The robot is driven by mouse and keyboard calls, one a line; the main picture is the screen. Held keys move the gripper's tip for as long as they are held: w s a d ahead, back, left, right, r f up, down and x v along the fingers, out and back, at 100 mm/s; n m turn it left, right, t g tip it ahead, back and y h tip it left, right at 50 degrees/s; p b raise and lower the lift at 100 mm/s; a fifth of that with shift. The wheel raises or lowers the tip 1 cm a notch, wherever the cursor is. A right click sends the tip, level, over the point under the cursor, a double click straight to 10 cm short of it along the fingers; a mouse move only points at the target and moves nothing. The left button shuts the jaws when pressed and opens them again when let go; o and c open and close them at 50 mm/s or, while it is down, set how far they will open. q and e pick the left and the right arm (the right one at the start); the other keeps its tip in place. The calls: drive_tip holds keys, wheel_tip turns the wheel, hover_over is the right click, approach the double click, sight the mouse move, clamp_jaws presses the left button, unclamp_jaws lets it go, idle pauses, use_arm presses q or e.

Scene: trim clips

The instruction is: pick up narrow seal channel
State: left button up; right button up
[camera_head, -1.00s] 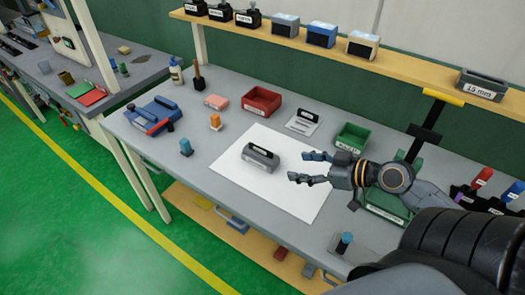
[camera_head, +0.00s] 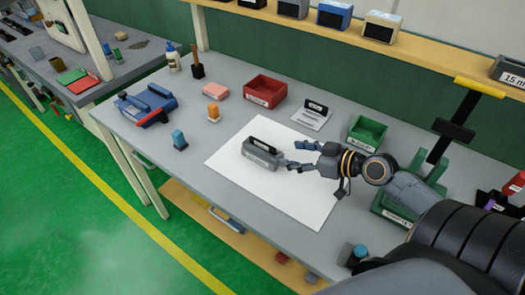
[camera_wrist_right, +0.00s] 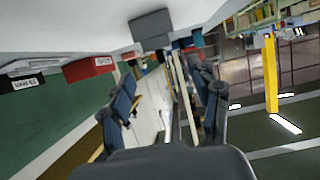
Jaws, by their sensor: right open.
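A grey block-shaped piece with a dark raised top and a pale label, which looks like the narrow seal channel (camera_head: 262,156), lies on the white sheet (camera_head: 290,195) in the head view. In the right wrist view a grey block (camera_wrist_right: 152,27), seemingly the same piece, is ahead of the fingers near the top. My right gripper (camera_head: 291,155) is open at the right end of the channel. From the head view I cannot tell whether its fingertips touch it. The fingers also show, spread and with nothing between them, in the wrist view (camera_wrist_right: 165,95). My left gripper is not in view.
A red bin (camera_head: 265,91), a labelled plate (camera_head: 312,116) and a green bin (camera_head: 367,133) stand behind the sheet. A blue fixture (camera_head: 148,103), an orange piece (camera_head: 213,113) and a blue piece (camera_head: 179,140) are at the left. The sheet's front part is clear.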

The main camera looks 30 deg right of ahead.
sight(276, 150)
drive_tip(key=x, duration=0.4)
drive_tip(key=shift+d+p, duration=0.1)
drive_tip(key=shift+p, duration=0.25)
drive_tip(key=shift+w+a+p, duration=0.25)
drive_tip(key=shift+w+p, duration=0.05)
drive_tip(key=shift+w, duration=0.1)
drive_tip(key=p+x, duration=0.1)
drive_tip(key=x, duration=0.2)
drive_tip(key=shift+w+a, duration=0.1)
drive_tip(key=shift+w, duration=0.1)
drive_tip(key=shift+w+a+f+p, duration=0.25)
drive_tip(key=shift+w+f+p, duration=0.05)
drive_tip(key=shift+w+f, duration=0.15)
drive_tip(key=c, duration=0.9)
drive_tip(key=shift+r, duration=0.1)
drive_tip(key=shift+c, duration=0.4)
